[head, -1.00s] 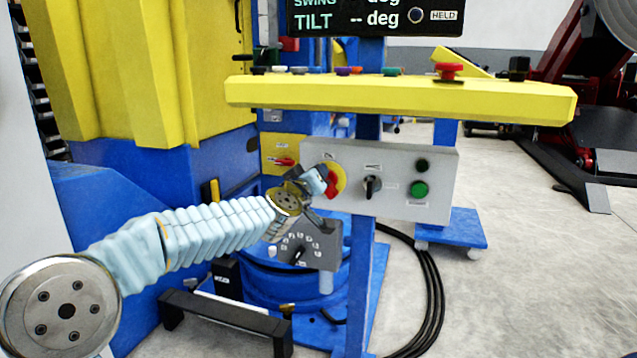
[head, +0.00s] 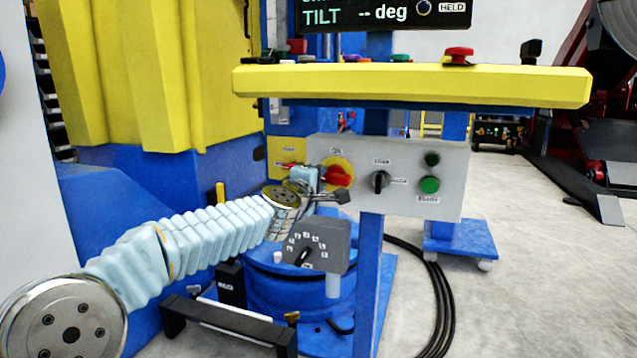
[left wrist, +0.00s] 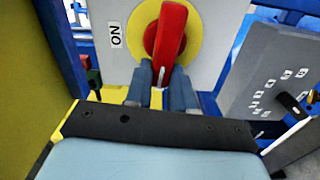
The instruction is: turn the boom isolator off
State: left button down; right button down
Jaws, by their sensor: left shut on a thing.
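The red rotary handle (head: 340,176) sits on a yellow disc on the grey control panel (head: 400,203). It lies roughly level, crosswise to the ON label above it. My left gripper (head: 308,180) reaches in from the left and is shut on the handle's left end. In the left wrist view the red handle (left wrist: 170,35) runs up from between the fingertips (left wrist: 160,82), with the ON label (left wrist: 115,35) beside the disc. A second red handle on a yellow plate (head: 286,150) is behind, to the left. My right gripper is not in view.
The panel also carries a black selector (head: 380,182) and a green button (head: 429,185). A grey dial box (head: 318,246) sits just below my gripper. The yellow beam (head: 410,85) overhangs the panel. Cables lie on the floor, which is open to the right.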

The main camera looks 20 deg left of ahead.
pick_arm(q)
jog(key=shift+f+n, duration=0.25)
jog(key=shift+n, duration=0.25)
jog(key=c, duration=1)
grip_release()
jog(key=shift+o, duration=0.2)
jog(key=s+b, duration=0.2)
jog(key=s, duration=1.1)
jog(key=shift+s+a, duration=0.25)
jog(key=shift+s, duration=0.15)
